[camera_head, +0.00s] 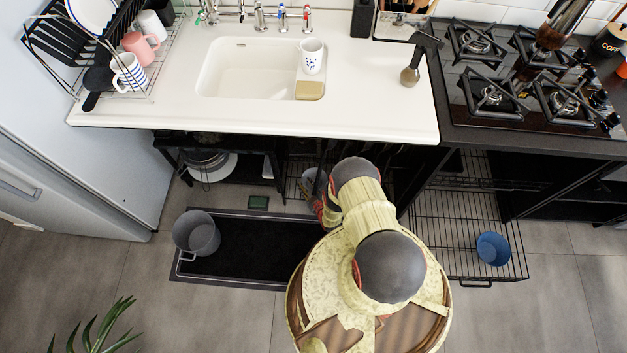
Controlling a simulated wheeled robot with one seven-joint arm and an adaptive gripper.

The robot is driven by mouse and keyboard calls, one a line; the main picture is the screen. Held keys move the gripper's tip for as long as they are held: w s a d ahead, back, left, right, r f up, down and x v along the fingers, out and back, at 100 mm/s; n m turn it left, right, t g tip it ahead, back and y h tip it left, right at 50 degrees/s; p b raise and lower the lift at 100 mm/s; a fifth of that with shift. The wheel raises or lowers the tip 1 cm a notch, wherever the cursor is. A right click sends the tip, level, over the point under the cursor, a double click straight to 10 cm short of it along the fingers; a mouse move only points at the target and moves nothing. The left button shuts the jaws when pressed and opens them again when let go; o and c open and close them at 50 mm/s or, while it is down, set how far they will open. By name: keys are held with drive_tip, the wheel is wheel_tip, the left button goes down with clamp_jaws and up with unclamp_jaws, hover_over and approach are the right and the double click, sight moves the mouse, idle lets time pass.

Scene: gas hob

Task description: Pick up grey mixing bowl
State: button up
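A deep grey round vessel (196,234) stands upright on the left end of the dark floor mat; it is the clearest grey bowl-like thing in view. Grey metal dishes (206,158) also sit on the low shelf under the counter at left, partly hidden in shade; I cannot tell whether one is a mixing bowl. My arm reaches from my base toward the dark opening under the counter. My gripper (312,184) is low in front of that opening, to the right of the grey vessel and apart from it. Its fingers are mostly hidden behind my arm and in shade.
A pulled-out wire rack (455,225) holds a blue bowl (493,248) at right. The counter (370,112) overhangs the dark open shelves. A fridge (85,150) stands at left and a plant (95,330) at bottom left. The mat (265,250) is bare beside the grey vessel.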

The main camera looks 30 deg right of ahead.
drive_tip(key=shift+c, duration=1.2)
clamp_jaws()
drive_tip(key=shift+r, duration=0.15)
